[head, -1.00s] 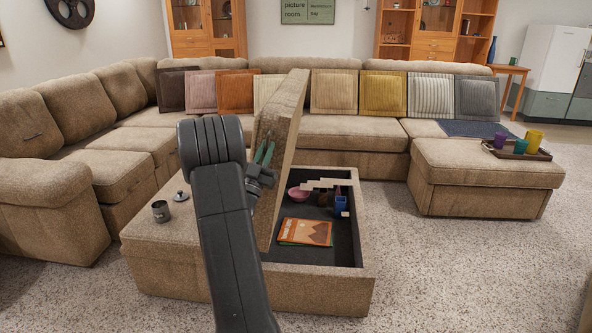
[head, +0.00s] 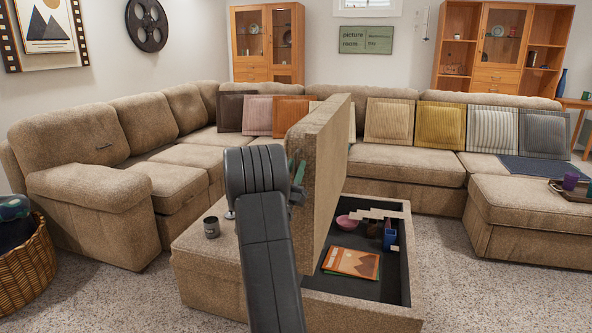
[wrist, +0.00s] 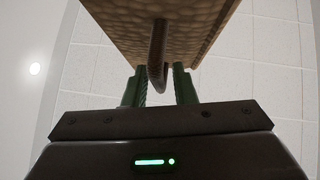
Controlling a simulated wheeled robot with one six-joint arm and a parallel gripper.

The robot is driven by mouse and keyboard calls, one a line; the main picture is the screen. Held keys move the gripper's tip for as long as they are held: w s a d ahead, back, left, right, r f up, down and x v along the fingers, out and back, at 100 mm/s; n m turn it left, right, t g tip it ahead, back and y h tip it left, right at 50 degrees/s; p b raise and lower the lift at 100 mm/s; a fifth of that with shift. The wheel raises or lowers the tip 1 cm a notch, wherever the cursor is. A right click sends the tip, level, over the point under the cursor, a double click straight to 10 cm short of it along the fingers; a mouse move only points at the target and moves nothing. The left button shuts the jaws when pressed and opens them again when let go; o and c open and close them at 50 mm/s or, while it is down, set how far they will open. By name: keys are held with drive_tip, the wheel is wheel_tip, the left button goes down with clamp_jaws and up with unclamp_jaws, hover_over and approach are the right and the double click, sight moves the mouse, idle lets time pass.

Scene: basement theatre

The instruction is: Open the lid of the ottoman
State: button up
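The ottoman (head: 205,272) stands in front of me in the head view. Its lid (head: 333,160) is raised and stands nearly upright along the middle of the ottoman. The right-hand storage space is uncovered. It holds a pink bowl, an orange picture book and small blue items. My gripper (head: 297,180) is at the left face of the lid, partly hidden by my arm. In the wrist view, the two green fingers of my gripper (wrist: 160,85) stand apart on either side of a strap loop (wrist: 158,55) on the lid (wrist: 195,25). I see gaps between strap and fingers.
A dark mug (head: 211,227) stands on the ottoman's closed left part. The sectional sofa (head: 105,205) wraps around the left and back. A wicker basket (head: 28,265) is at lower left. A chaise with a tray (head: 572,192) is at right. Carpet is clear between.

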drive_tip(key=shift+o, duration=0.4)
drive_tip(key=p+v, duration=0.1)
drive_tip(key=v, duration=1.3)
drive_tip(key=shift+d, duration=0.1)
drive_tip(key=b+x, duration=0.1)
drive_tip(key=x, duration=1.2)
drive_tip(key=shift+w+d+r, duration=0.1)
drive_tip(key=shift+w+r, duration=0.1)
drive_tip(key=shift+r, duration=0.1)
drive_tip(key=shift+d, duration=0.15)
drive_tip(key=shift+r, duration=0.1)
